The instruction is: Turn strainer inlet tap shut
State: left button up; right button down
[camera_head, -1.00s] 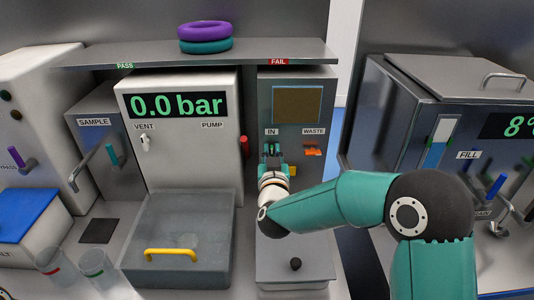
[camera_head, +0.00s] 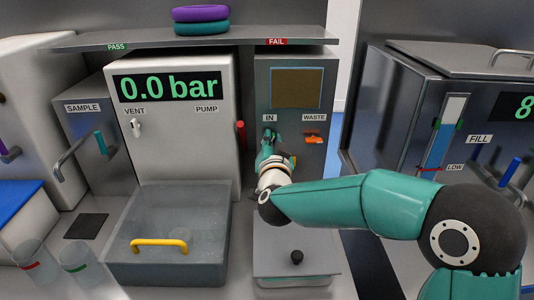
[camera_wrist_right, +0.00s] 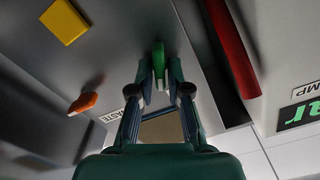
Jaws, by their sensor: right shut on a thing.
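In the head view my gripper largely hides this tap below the IN label. My right gripper (camera_head: 269,140) is shut on the green lever; it also shows in the right wrist view (camera_wrist_right: 161,80). The orange waste tap (camera_head: 313,140) sits to the right, apart from my gripper. My left gripper is not in view.
A red bar (camera_head: 240,134) stands close left of my right gripper. A yellow piece (camera_wrist_right: 64,21) is on the panel nearby. A grey lidded box with a black knob (camera_head: 297,257) is below my forearm. The shelf (camera_head: 130,41) runs overhead, bearing purple and teal rings.

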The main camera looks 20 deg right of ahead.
jog(key=shift+d+f+m+b, duration=0.1)
jog(key=shift+f+m+b, duration=0.1)
jog(key=shift+m+b, duration=1.9)
jog(key=shift+d+f+m+b, duration=0.1)
jog(key=shift+f+m+b, duration=0.1)
jog(key=shift+m+b, duration=1.8)
jog(key=shift+d+f+m+b, duration=0.1)
jog(key=shift+f+m+b, duration=0.1)
jog(key=shift+m+b, duration=1.9)
jog(key=shift+m, duration=0.3)
jog(key=c, duration=1.1)
grip_release()
jog(key=shift+c, duration=0.2)
